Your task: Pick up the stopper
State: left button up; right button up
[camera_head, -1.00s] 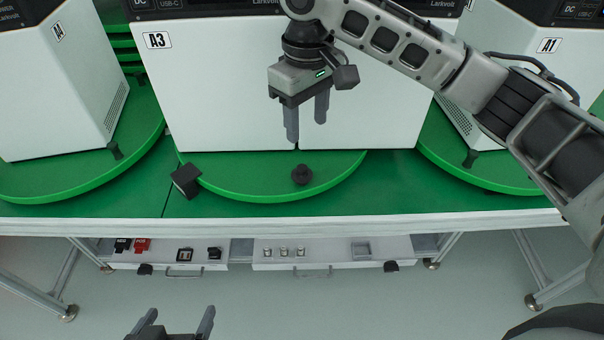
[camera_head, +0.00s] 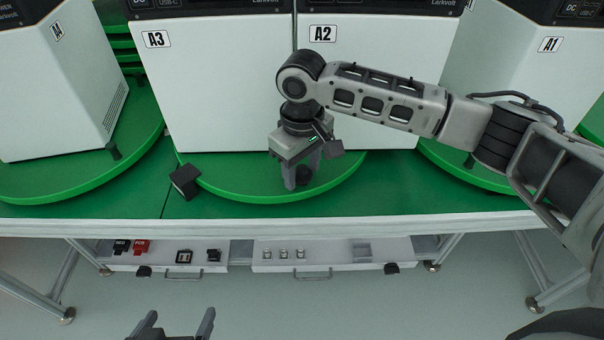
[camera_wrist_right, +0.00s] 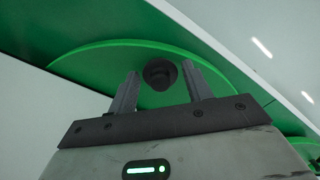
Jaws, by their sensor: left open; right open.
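The stopper (camera_head: 305,176), a small black round piece, stands on the front part of the middle green turntable, partly hidden by my right gripper in the head view. My right gripper (camera_head: 300,180) is open and lowered over it. My left gripper (camera_head: 180,316) is open and empty at the bottom of the head view, in front of the table.
White boxes labelled A3 (camera_head: 215,95) and A2 (camera_head: 370,75) stand behind the stopper on the turntable (camera_head: 240,190). A black block (camera_head: 185,182) sits at the turntable's left rim. Drawers (camera_head: 330,262) with small parts are below the table edge.

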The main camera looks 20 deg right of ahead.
aim_at(301, 167)
jog(key=c, duration=0.8)
jog(key=shift+r, duration=0.15)
jog(key=shift+c, duration=0.2)
jog(key=shift+r, duration=0.35)
notch_tip(301, 167, up, 2)
jog(key=shift+r, duration=0.1)
jog(key=s+d+r+p, duration=0.1)
jog(key=s+d+r, duration=0.5)
jog(key=s+r, duration=0.4)
jog(key=s, duration=0.2)
jog(key=shift+s, duration=0.3)
